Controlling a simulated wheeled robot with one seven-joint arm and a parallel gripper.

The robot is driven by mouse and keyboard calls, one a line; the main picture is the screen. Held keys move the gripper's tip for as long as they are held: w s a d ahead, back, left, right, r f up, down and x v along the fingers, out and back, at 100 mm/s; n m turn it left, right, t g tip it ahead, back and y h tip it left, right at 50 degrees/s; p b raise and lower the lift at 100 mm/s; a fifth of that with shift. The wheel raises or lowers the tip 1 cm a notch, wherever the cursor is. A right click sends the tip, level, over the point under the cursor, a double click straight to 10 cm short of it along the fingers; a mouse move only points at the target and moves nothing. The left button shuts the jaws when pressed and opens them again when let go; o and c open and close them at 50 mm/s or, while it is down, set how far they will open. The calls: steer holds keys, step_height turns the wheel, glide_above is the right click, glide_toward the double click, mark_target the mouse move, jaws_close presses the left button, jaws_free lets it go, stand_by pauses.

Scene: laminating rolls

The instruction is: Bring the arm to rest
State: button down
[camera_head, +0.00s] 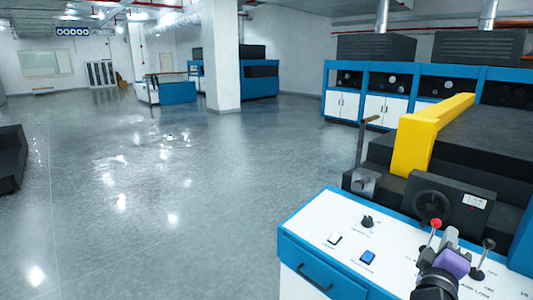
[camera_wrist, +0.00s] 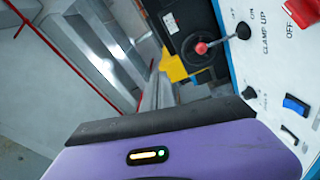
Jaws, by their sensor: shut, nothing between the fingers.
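My gripper (camera_head: 451,236) is at the lower right of the head view, over the control panel (camera_head: 312,218) of a blue-and-white machine. Its purple body and grey fingers show there. In the wrist view its purple housing fills the bottom, and the grey fingers (camera_wrist: 157,94) stand up together beyond it. The gripper is shut and holds nothing. A red-knobbed lever (camera_head: 435,225) stands close beside the fingers in the head view. It also shows in the wrist view (camera_wrist: 201,48). Whether the gripper touches it I cannot tell.
A black-knobbed lever (camera_head: 488,244) stands right of my gripper. The panel also has a blue switch (camera_head: 367,257), a white switch (camera_head: 334,239) and a dark knob (camera_head: 367,222). A yellow guard (camera_head: 412,145) rises behind. Open floor (camera_head: 150,210) lies to the left.

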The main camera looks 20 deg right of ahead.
steer(key=s+a+f+t+y, duration=0.3)
steer(key=a+f+t+y, duration=0.15)
steer(key=a, duration=0.65)
steer(key=s+a+f+t+y, duration=0.2)
steer(key=a+f+t+y, duration=0.3)
steer(key=a, duration=0.7)
steer(key=s+a+f+m+g+y, duration=0.1)
steer(key=s+a+f+g+y, duration=0.1)
steer(key=s+a, duration=0.4)
steer(key=s+a+f+m+g+y, duration=0.1)
steer(key=s+a+y, duration=0.4)
steer(key=s, duration=1.2)
steer(key=shift+s+a+f+m+g, duration=0.15)
steer(key=shift+a+f+m+g, duration=0.15)
steer(key=shift+a+f+g, duration=0.4)
steer(key=shift+f+y, duration=0.15)
steer(key=shift+y, duration=0.1)
